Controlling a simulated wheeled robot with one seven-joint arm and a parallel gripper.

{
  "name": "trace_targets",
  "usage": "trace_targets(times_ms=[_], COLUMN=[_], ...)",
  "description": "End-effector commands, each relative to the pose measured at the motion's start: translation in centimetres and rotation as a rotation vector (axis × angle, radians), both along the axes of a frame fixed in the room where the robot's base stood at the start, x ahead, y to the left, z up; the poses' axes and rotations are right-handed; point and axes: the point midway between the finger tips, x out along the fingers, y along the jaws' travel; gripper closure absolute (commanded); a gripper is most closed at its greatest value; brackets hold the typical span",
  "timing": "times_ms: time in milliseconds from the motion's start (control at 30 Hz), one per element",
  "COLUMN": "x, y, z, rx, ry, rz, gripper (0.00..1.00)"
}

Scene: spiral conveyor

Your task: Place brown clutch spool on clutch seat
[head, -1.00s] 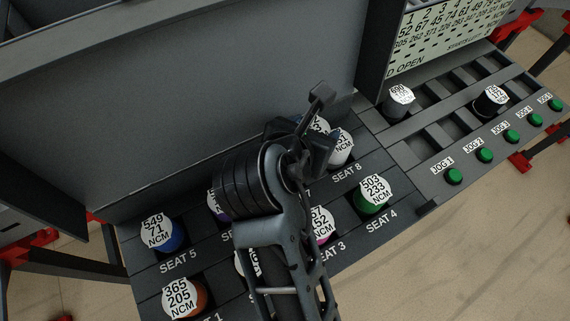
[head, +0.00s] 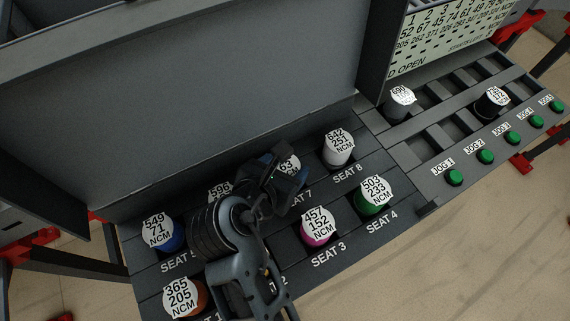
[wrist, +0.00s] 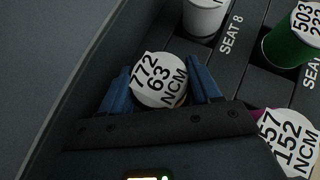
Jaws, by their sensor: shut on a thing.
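The held spool (wrist: 159,79) has a white top label reading 772 63 NCM. A thin brownish sliver of its side shows in the wrist view; most of its body is hidden. In the head view its label (head: 292,164) shows partly beyond my gripper (head: 281,178). My gripper (wrist: 163,83) is shut on it, with a blue finger on each side. The spool is at the seat 7 place on the dark seat rack (head: 352,235), between seats 6 and 8. I cannot tell whether its base touches the seat.
The white spool (head: 338,150) at seat 8 stands close to the right. A magenta spool (head: 318,230) is at seat 3 and a green spool (head: 371,200) at seat 4. Blue (head: 163,235) and orange (head: 185,298) spools stand at the left. A tall grey panel (head: 190,100) rises behind.

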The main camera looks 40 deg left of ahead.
Motion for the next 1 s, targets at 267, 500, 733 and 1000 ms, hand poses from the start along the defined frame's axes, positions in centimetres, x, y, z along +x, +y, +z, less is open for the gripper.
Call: trace_targets(times_ms=[267,500,733,1000], x=[0.0,0.0,0.0,-2.5], y=[0.0,0.0,0.0,-0.5], z=[-0.3,-0.3,-0.2,2.0], rx=[0.000,0.000,0.000,0.003], ry=[0.000,0.000,0.000,0.001], rz=[0.000,0.000,0.000,0.001], gripper=[0.30,0.10,0.10,0.10])
